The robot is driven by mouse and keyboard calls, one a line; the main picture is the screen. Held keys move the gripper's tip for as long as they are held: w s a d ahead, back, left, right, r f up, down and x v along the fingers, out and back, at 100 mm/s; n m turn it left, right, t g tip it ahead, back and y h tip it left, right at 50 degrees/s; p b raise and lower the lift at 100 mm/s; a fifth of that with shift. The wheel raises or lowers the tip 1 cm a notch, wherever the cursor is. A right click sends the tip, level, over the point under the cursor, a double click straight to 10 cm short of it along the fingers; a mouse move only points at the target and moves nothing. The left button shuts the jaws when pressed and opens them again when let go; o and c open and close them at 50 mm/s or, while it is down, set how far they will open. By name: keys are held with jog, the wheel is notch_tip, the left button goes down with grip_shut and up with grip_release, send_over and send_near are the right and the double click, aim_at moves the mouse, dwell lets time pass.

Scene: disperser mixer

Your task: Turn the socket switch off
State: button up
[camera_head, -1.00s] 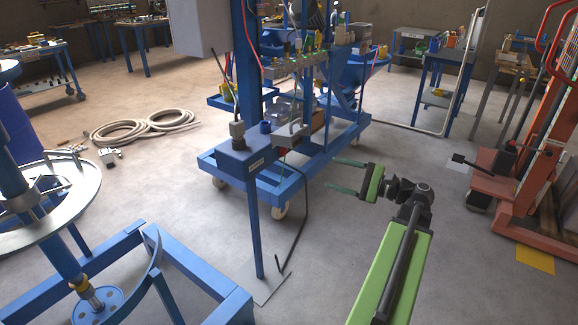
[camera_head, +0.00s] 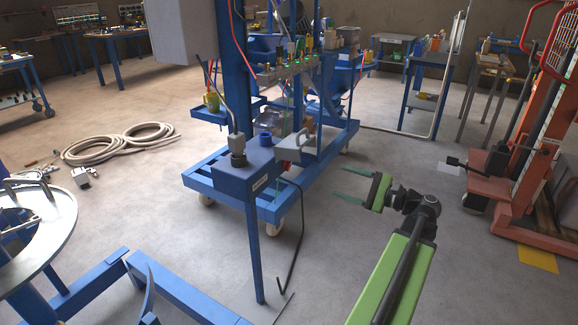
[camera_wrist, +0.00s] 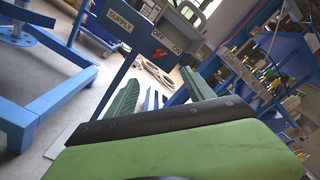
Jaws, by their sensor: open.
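The blue socket box (camera_head: 238,180) stands on a blue post left of the middle in the head view, with a grey plug on top. In the wrist view the box (camera_wrist: 142,32) shows tilted, with SUPPLY, OFF and ON labels. A small red switch (camera_wrist: 158,53) sits by the OFF and ON labels; its position is too small to tell. My gripper (camera_head: 342,183) is to the right of the box in the head view, apart from it. Its green fingers are open and empty, and point toward the box in the wrist view (camera_wrist: 160,78).
A blue wheeled frame (camera_head: 275,208) with the mixer gear stands behind the box. A black cable (camera_head: 300,225) hangs to the floor beside the post. A round metal table (camera_head: 35,235) and blue beams (camera_head: 95,280) are at left, an orange lift (camera_head: 545,150) at right. Floor around my gripper is clear.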

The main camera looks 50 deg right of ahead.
aim_at(290, 166)
jog(key=x, duration=1.7)
jog(key=shift+w+a, duration=0.15)
jog(key=shift+w, duration=0.05)
jog(key=shift+f, duration=0.1)
grip_shut()
